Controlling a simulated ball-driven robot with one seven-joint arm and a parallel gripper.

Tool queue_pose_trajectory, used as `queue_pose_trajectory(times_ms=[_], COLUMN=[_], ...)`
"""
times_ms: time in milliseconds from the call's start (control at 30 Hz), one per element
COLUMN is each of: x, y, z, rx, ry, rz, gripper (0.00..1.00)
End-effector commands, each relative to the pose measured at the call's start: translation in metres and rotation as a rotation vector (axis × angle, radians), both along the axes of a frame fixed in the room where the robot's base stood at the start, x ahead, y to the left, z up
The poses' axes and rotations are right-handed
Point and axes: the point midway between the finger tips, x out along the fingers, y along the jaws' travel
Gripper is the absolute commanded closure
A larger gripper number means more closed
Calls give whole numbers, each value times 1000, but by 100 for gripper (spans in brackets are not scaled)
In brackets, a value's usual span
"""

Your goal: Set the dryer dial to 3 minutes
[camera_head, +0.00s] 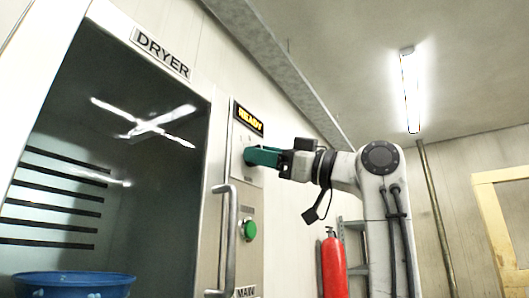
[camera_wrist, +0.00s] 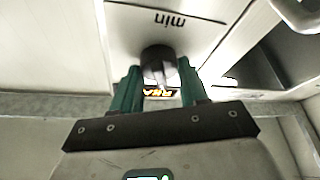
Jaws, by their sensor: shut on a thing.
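The dryer (camera_head: 118,14) stands on the left with a narrow control panel (camera_head: 240,187) beside its glass door. Its lit display (camera_head: 249,118) reads READY. My gripper (camera_head: 250,155) reaches the panel from the right, just below the display. In the wrist view, the dark round dial (camera_wrist: 158,60) sits between the green fingers of my gripper (camera_wrist: 158,78), and they are shut on it. The word "min" (camera_wrist: 170,19) shows upside down next to the dial. I cannot read any numbers or the dial's setting. In the head view the fingers hide the dial.
A green button (camera_head: 249,230) is below my gripper, with a vertical door handle (camera_head: 229,240) to its left. A blue tub (camera_head: 72,284) shows at the dryer's lower left. A red fire extinguisher (camera_head: 333,265) stands on the right, near a grey ladder-like frame (camera_head: 356,262).

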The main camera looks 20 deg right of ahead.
Motion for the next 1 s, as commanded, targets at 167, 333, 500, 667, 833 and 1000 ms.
queue_pose_trajectory(times_ms=[167,333,500,667,833,1000], x=[1,1,0,0,0,0], y=[-2,-2,-1,-1,-1,-1], z=[3,2,2,2,1,1], rx=[-118,-209,-271,-304,-318,-320], ry=[-85,-151,-197,-223,-233,-235], rz=[-4,-2,-1,-2,-1,-1], gripper=[87,87,87,87,87,87])
